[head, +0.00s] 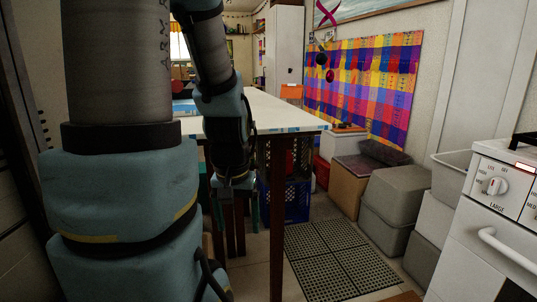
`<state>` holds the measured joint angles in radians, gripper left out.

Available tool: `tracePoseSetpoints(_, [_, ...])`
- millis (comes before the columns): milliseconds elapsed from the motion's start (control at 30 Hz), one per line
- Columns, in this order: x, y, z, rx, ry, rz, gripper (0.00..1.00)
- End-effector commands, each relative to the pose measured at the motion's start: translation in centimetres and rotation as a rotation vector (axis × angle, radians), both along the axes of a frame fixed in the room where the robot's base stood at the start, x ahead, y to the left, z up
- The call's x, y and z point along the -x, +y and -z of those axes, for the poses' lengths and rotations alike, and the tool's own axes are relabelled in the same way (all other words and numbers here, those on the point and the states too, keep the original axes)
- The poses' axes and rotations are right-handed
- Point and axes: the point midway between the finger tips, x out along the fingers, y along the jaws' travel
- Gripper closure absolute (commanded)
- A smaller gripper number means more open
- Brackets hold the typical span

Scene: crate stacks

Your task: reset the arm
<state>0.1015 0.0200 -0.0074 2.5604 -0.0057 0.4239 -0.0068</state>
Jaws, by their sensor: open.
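My arm stands large on the left of the head view, with its forearm folded down in front of the white-topped table (272,108). My gripper (235,212) hangs at the end of it, pointing down beside the table's near side. Its two teal fingers are spread apart, with nothing seen between them. My upper arm hides part of the table and the room behind it.
A blue crate (297,200) stands under the table. Grey bins (393,203) and a cardboard box (348,185) line the right wall. A white stove (495,225) is at the right edge. A dark perforated mat (338,257) lies on the open floor.

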Motion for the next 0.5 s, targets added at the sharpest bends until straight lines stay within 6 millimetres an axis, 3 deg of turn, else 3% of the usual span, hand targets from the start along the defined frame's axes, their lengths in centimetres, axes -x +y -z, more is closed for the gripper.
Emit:
tracePoseSetpoints(33, [0.0, 0.0, -2.2, 0.0, 0.0, 0.001, 0.18])
tracePoseSetpoints(300, [-0.1, 0.0, -10.3, 0.0, -0.001, 0.002, 0.18])
tracePoseSetpoints(500, [0.0, 0.0, -15.0, 0.0, -0.001, 0.002, 0.18])
